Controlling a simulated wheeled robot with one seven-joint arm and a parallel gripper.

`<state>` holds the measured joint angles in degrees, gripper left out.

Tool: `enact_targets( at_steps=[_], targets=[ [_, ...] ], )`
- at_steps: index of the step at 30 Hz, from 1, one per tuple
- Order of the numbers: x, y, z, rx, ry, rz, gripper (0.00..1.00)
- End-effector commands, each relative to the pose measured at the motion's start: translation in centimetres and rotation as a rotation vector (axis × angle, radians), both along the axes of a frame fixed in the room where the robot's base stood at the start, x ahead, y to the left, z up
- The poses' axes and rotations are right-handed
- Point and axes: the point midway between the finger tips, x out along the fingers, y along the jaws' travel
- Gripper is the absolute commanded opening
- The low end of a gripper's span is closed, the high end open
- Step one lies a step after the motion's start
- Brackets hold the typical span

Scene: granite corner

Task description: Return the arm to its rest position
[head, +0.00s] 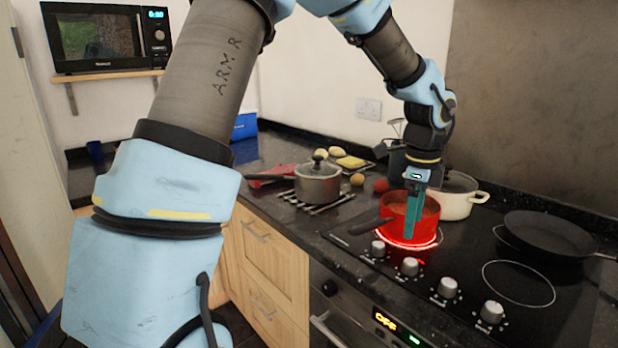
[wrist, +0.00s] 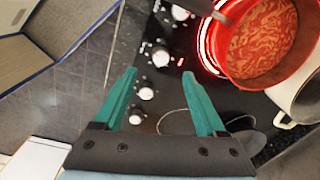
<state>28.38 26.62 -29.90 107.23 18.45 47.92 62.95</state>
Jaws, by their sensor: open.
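My gripper (head: 414,212) has teal fingers and points down in front of the red pot in the head view. In the wrist view my gripper (wrist: 165,95) is open, with nothing between its fingers, above the front of the hob. The red pot (head: 430,222) stands on a glowing red ring, its handle toward the left. The wrist view shows the red pot (wrist: 240,80) with an orange-red, noodle-like content, beyond the fingers and to the right. My arm fills much of the left and top of the head view.
A lidded steel pan (head: 318,186) sits on a rack left of the hob (head: 470,262). A cream pot (head: 458,203) stands behind the red pot, and a black frying pan (head: 545,235) at right. A microwave (head: 108,38) is on a shelf. Knobs line the hob's front.

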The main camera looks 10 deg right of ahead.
Motion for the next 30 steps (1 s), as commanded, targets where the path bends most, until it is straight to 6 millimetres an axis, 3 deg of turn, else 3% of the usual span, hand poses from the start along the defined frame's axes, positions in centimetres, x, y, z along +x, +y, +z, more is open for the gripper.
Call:
enact_targets(
  at_steps=[5, 9, 12, 15, 18, 21, 25, 30],
  targets=[
    [3.1, 8.3, -0.4, -0.015, -0.019, 0.425, 0.73],
    [4.5, 18.3, -0.7, -0.065, -0.036, 0.968, 0.73],
    [4.1, 25.3, -0.9, -0.124, -0.047, 1.378, 0.73],
    [2.7, 30.9, -1.1, -0.190, -0.052, 1.741, 0.73],
    [1.2, 34.7, -1.3, -0.249, -0.053, 2.016, 0.73],
    [-0.1, 36.8, -1.6, -0.291, -0.049, 2.194, 0.73],
    [-1.3, 36.2, -2.4, -0.194, -0.008, 2.177, 0.73],
    [-1.5, 36.2, -2.4, -0.182, -0.003, 2.174, 0.73]
  ],
)
